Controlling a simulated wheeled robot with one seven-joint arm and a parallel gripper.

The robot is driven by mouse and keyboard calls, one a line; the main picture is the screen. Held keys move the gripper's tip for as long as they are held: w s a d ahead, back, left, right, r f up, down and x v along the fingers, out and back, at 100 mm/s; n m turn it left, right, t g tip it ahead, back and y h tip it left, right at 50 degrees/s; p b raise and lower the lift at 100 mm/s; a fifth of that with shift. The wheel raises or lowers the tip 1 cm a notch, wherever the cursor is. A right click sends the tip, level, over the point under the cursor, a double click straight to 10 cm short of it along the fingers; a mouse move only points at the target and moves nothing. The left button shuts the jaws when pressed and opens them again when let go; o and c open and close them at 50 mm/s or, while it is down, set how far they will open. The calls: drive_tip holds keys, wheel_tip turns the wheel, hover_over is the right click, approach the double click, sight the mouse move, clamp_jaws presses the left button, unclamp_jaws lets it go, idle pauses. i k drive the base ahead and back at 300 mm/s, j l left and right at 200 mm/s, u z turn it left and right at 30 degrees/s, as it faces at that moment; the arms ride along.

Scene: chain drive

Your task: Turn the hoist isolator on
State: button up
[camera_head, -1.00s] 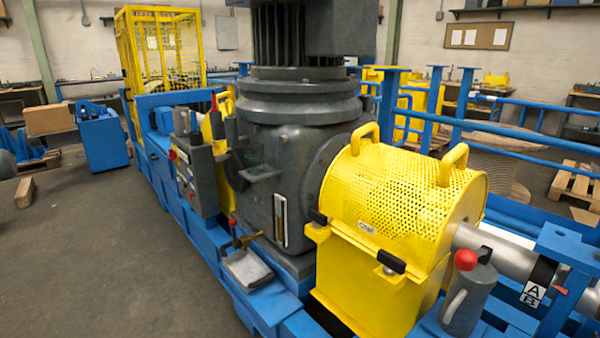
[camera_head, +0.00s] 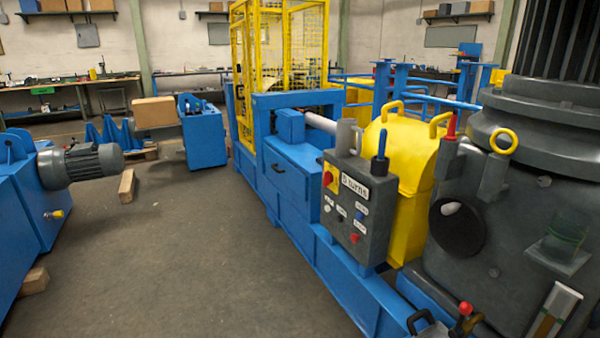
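A grey control box (camera_head: 362,215) stands on the blue machine frame, right of the middle. On its left part is a red and yellow rotary switch (camera_head: 328,178), which may be the hoist isolator; its on or off position is too small to read. The box also bears a white label (camera_head: 355,188) ending in "turns", several small buttons and a blue-topped lever (camera_head: 380,160). No part of my gripper shows in the head view.
The blue frame (camera_head: 310,255) runs along the right, with a large grey gearbox (camera_head: 520,215) and yellow guard (camera_head: 410,165). A blue machine with a grey motor (camera_head: 88,165) stands at left. A wood block (camera_head: 126,186) lies on otherwise clear floor (camera_head: 190,270) between.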

sight(328, 175)
drive_tip(key=i+j, duration=0.95)
drive_tip(key=i+u, duration=0.2)
drive_tip(key=i, duration=0.3)
drive_tip(key=i+u, duration=0.25)
drive_tip(key=i, duration=0.2)
drive_tip(key=i+l+u, duration=0.2)
drive_tip(key=i, duration=0.3)
drive_tip(key=i+l+u, duration=0.2)
drive_tip(key=i, duration=0.25)
